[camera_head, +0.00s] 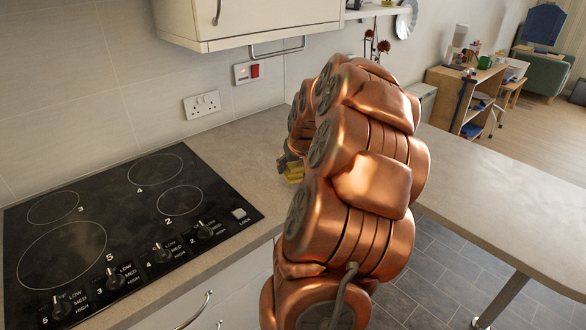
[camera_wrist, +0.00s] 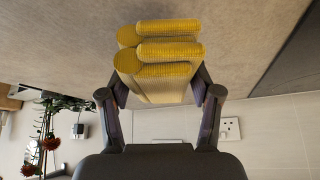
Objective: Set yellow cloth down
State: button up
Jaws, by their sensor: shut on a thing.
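The yellow cloth (camera_wrist: 168,52) is a folded, ribbed bundle with a paler underside. In the wrist view it sits between the two fingers of my gripper (camera_wrist: 158,100), which is shut on it. The cloth is close to the beige countertop (camera_wrist: 60,50); I cannot tell whether it touches. In the head view only a small yellow part of the cloth (camera_head: 294,172) shows at the left of my copper arm, above the counter. My arm hides most of the gripper there.
A black hob (camera_head: 110,220) with several rings and knobs lies left of the gripper. A wall cabinet (camera_head: 250,20) hangs above. Sockets (camera_head: 202,105) are on the tiled wall. The counter (camera_head: 500,200) to the right of my arm is clear. A plant with red flowers (camera_wrist: 45,140) stands nearby.

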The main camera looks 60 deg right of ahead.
aim_at(299, 167)
jog(key=shift+w+d+f, duration=0.15)
jog(key=shift+w+d, duration=0.4)
jog(key=shift+d, duration=0.35)
jog(key=shift+f+p, duration=0.95)
jog(key=shift+f, duration=0.85)
jog(key=o, duration=1.5)
jog(key=shift+r, duration=0.1)
jog(key=b+v, duration=0.2)
jog(key=v, duration=0.8)
jog(key=shift+b, duration=0.3)
jog(key=shift+v, duration=0.95)
